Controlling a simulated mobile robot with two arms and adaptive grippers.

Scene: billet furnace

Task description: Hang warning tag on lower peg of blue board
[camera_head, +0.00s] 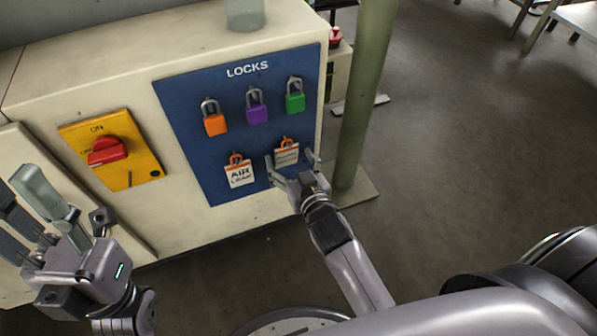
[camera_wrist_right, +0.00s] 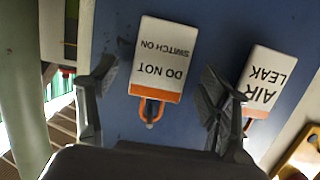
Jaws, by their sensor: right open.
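The blue board (camera_head: 228,102) reads LOCKS. A white tag with an orange top (camera_head: 286,155) hangs by its orange hook at the lower right of the board. In the right wrist view this tag (camera_wrist_right: 161,55) appears upside down and reads DO NOT SWITCH ON; its hook is at a small peg (camera_wrist_right: 151,124). My right gripper (camera_head: 292,164) is open, its fingers apart on either side of the tag and not touching it. An AIR LEAK tag (camera_head: 239,173) hangs to its left. My left gripper (camera_head: 25,195) is at the lower left, away from the board; its jaw opening is unclear.
Orange (camera_head: 215,123), purple (camera_head: 257,112) and green (camera_head: 295,102) padlocks hang in the upper row. A yellow panel with a red switch (camera_head: 108,151) is left of the board. A green post (camera_head: 362,90) stands close on the right. Open floor lies farther right.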

